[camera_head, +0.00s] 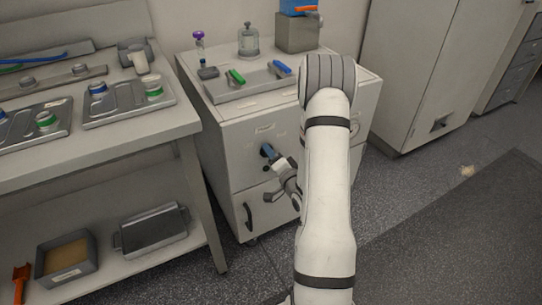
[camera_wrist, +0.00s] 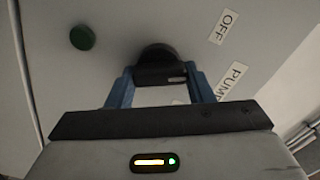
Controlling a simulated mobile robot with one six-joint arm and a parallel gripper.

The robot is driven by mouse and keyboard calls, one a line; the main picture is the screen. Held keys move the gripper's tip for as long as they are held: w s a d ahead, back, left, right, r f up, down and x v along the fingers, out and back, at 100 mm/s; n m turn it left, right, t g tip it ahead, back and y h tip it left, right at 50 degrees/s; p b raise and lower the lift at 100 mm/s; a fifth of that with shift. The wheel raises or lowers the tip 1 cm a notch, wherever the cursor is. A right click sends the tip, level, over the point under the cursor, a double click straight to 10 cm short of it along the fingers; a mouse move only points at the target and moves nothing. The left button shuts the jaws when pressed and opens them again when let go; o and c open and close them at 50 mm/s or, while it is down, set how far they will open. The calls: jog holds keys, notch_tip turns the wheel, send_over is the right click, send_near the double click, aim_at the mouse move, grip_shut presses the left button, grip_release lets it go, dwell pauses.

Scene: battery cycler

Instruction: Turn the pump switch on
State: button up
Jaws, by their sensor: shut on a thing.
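The pump switch is a black rotary knob (camera_wrist: 157,54) on the pale front panel of the cabinet. In the wrist view, my gripper (camera_wrist: 160,76) has its two blue fingers on either side of the knob's bar, shut on it. An "OFF" label (camera_wrist: 229,27) and a partly covered "PUMP" label (camera_wrist: 232,82) are to the right of the knob. In the head view, my gripper (camera_head: 268,152) is at the upper front of the white cabinet (camera_head: 232,140), and the knob is hard to make out there.
A dark green round button or lamp (camera_wrist: 82,37) sits left of the knob. A grey tray (camera_head: 217,92) with small coloured tools lies on the cabinet. A bench (camera_head: 120,131) with metal trays stands left. My arm hides part of the cabinet front. Open floor is to the right.

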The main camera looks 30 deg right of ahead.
jog(key=m, duration=0.5)
jog(key=shift+f+m, duration=0.15)
jog(key=shift+m, duration=0.25)
jog(key=m, duration=0.5)
jog(key=shift+f, duration=0.1)
jog(key=shift+m, duration=0.3)
jog(key=o, duration=1)
jog(key=shift+c, duration=0.2)
jog(key=s, duration=0.7)
jog(key=shift+s+d+p, duration=0.15)
jog(key=shift+s+p, duration=0.15)
jog(key=shift+s, duration=0.1)
